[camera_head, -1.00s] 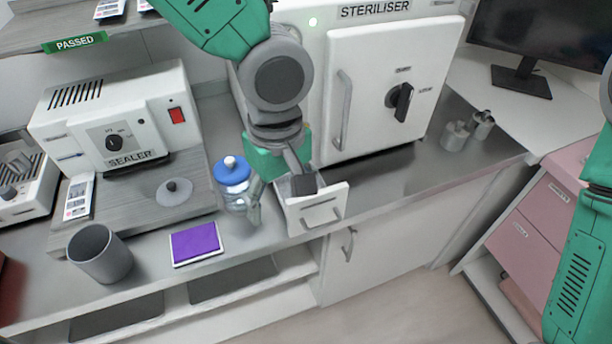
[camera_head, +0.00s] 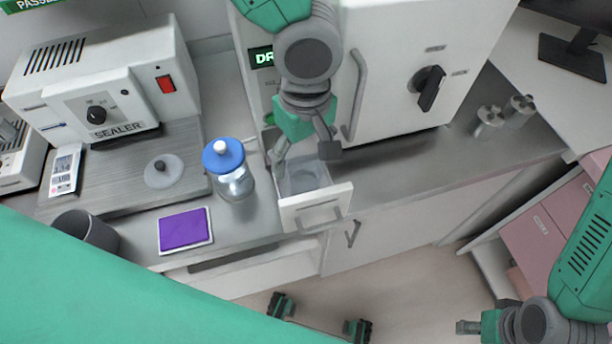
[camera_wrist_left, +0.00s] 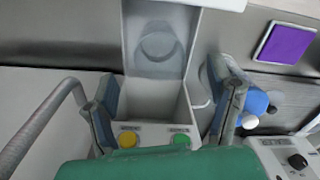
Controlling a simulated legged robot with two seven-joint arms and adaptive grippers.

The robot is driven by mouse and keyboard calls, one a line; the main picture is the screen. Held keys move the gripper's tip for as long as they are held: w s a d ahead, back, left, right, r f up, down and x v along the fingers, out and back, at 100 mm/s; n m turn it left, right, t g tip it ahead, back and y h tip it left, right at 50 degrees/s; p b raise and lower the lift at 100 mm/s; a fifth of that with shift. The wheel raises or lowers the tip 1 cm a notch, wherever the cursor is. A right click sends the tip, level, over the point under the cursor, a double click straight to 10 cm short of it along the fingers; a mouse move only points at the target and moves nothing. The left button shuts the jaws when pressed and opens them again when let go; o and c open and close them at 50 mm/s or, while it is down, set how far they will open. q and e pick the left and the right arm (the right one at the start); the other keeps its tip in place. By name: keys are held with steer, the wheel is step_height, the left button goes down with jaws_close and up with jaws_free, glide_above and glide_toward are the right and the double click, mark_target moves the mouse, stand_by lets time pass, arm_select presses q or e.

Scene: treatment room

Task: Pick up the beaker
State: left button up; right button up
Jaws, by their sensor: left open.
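A faint, clear round shape, apparently the glass beaker (camera_head: 303,178), is in the open drawer (camera_head: 317,212) below the steriliser. In the left wrist view its round outline (camera_wrist_left: 160,45) shows at the far end of the drawer (camera_wrist_left: 155,98). My left gripper (camera_head: 303,150) is open and empty at the back of the drawer, with one finger towards each side. Its spread fingers also show in the left wrist view. My right gripper (camera_head: 470,326) is low at the bottom right, away from the counter; its fingers are too unclear to judge.
A blue-lidded jar (camera_head: 235,180) stands close left of the drawer. A purple pad (camera_head: 185,230), a grey cup (camera_head: 100,236) and a sealer (camera_head: 130,85) are further left. The steriliser (camera_head: 400,50) is behind. Two small metal containers (camera_head: 488,122) stand right; counter between is clear.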

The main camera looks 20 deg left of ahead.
mark_target(305, 174)
arm_select(q)
steer(key=shift+w+f, duration=0.15)
steer(key=shift+f, duration=0.6)
steer(key=f, duration=0.4)
steer(key=shift+s+f, duration=0.1)
steer(key=shift+s, duration=0.1)
steer(key=shift+w+a+f, duration=0.1)
steer(key=shift+f, duration=0.4)
steer(key=shift+r, duration=0.1)
steer(key=c, duration=1.7)
